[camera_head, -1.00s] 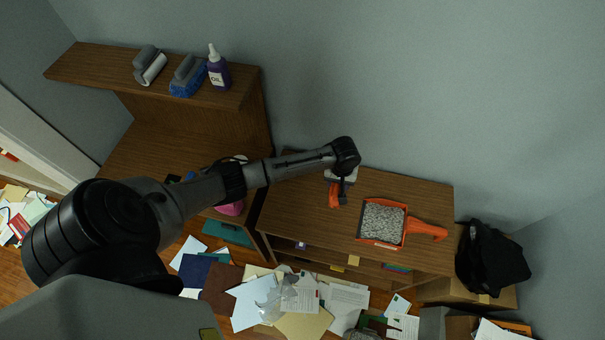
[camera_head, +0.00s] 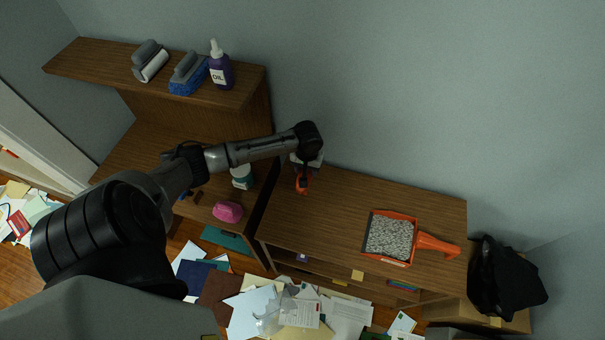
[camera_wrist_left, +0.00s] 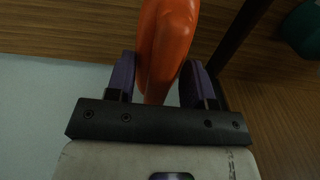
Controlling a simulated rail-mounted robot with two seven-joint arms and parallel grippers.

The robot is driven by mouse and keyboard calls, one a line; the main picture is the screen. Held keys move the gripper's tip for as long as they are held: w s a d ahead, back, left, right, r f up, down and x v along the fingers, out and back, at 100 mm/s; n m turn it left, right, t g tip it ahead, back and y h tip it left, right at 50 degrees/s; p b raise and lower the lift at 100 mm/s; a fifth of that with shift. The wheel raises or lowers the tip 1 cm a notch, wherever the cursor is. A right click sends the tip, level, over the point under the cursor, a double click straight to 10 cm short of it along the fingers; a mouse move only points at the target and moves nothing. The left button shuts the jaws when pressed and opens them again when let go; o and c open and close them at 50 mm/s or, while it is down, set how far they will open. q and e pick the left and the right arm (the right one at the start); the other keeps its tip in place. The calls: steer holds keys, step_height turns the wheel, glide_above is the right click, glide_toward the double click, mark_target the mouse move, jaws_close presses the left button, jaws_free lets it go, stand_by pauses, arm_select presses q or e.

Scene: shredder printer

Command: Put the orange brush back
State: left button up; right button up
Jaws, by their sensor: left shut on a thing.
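The orange brush (camera_head: 302,186) is in my left gripper (camera_head: 304,172), over the left end of the right-hand table top in the head view. In the left wrist view the orange handle (camera_wrist_left: 166,45) sits between the two dark fingers of the gripper (camera_wrist_left: 158,82), which is shut on it. The brush's bristles are not visible. An orange dustpan (camera_head: 418,239) filled with grey shreds lies on the right part of that table, apart from the brush. My right gripper does not show.
The brown table top (camera_head: 335,210) is bare between brush and dustpan. A pink item (camera_head: 228,211) sits on the lower left desk. Papers litter the floor.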

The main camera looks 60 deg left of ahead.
arm_select(q)
steer(key=shift+s+a+f, duration=0.25)
steer(key=shift+a+f, duration=0.3)
steer(key=shift+a, duration=0.35)
steer(key=shift+f+b, duration=0.5)
steer(key=shift+f, duration=1.5)
steer(key=shift+f, duration=0.1)
steer(key=o, duration=1)
